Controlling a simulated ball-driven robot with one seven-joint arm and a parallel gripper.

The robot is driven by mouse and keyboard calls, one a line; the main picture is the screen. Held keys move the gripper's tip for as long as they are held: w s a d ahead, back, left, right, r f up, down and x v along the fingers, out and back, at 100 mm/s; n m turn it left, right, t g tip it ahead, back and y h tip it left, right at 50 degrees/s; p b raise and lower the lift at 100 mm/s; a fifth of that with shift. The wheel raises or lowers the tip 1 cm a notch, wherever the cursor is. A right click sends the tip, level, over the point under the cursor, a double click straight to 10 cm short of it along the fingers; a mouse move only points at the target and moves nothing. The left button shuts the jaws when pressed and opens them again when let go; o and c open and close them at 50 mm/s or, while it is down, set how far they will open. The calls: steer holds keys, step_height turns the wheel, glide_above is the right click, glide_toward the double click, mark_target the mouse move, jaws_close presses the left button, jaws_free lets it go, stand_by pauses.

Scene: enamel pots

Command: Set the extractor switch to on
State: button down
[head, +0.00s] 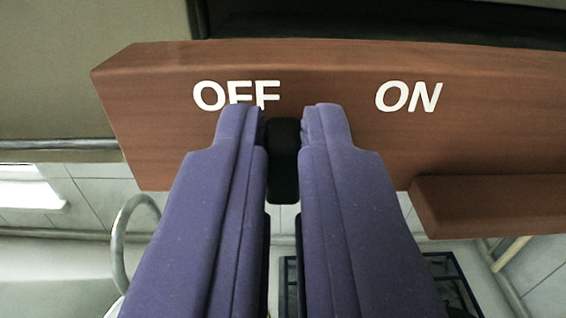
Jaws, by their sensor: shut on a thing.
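The extractor switch is a black knob (284,165) on a brown wooden panel (330,62) with white OFF and ON labels. The knob sits between the two labels, a little right of and below OFF. My gripper (283,128) has two purple fingers, one on each side of the knob, and is shut on it. The fingertips overlap the lower edge of the OFF label (236,95). The ON label (408,97) is clear of my fingers, to the right. The sides of the knob against the fingers are hidden.
A wooden block (490,203) juts out at the lower right of the panel. A curved metal tube (122,240) stands at the lower left. A dark grid (438,272) shows below, partly behind my fingers. Pale tiles lie behind. The panel face around ON is free.

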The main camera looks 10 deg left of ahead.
steer(key=shift+w+d+b, duration=0.2)
steer(key=shift+d+b, duration=0.9)
steer(key=shift+b, duration=0.05)
steer(key=c, duration=1.2)
jaws_free()
steer(key=shift+o, duration=0.2)
steer(key=s+d+b, duration=0.1)
steer(key=s+b, duration=0.1)
steer(key=s, duration=0.5)
steer(key=shift+s+d, duration=0.2)
steer(key=shift+s, duration=0.1)
